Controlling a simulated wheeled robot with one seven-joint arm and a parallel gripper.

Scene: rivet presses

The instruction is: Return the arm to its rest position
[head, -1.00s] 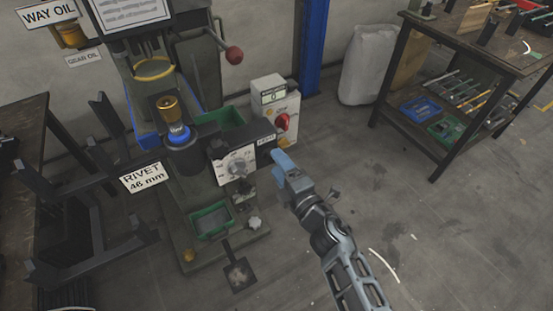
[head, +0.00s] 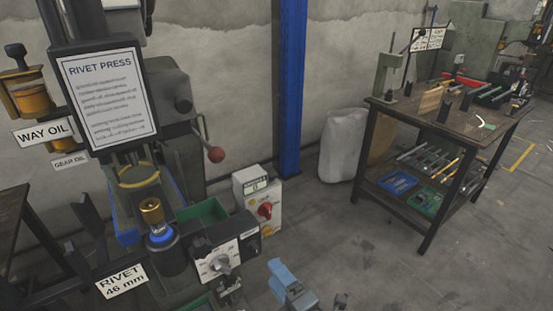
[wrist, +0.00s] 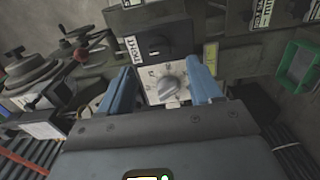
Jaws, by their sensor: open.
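My gripper (head: 284,284) shows at the bottom of the head view, to the right of the rivet press and apart from it. In the wrist view, my gripper (wrist: 160,90) has its two blue fingers spread with nothing between them. Beyond the fingers is the press's control box with a dial (wrist: 169,89). The same dial (head: 221,265) shows on the front of the press in the head view. Most of my arm is below the head view's lower edge.
The rivet press with its sign board (head: 108,95) stands at left. A white switch box with a red knob (head: 265,210) is beside it. A workbench (head: 450,120) with tools stands at right, a white sack (head: 342,147) near it. The floor between is clear.

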